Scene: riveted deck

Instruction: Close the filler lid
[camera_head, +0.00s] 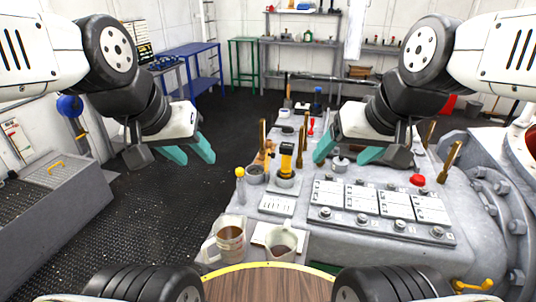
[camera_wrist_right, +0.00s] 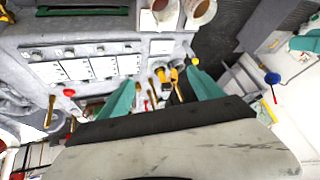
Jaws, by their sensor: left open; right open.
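A yellow and black upright piece, which looks like the raised filler lid (camera_head: 287,155), stands over a small round grey neck (camera_head: 285,181) on the grey console. I cannot tell its hinge from here. It seems to show as a yellow patch in the right wrist view (camera_wrist_right: 173,74), between the fingers. My right gripper (camera_head: 340,160) is open and empty above the console, to the right of the lid and apart from it. It also shows in the right wrist view (camera_wrist_right: 162,80). My left gripper (camera_head: 195,158) is open and empty over the dark floor, left of the console.
A grey cup-like opening (camera_head: 256,174) and a yellow-knobbed rod (camera_head: 240,184) stand left of the lid. Brass levers (camera_head: 262,134) rise behind it. A switch panel (camera_head: 380,207) lies to the right.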

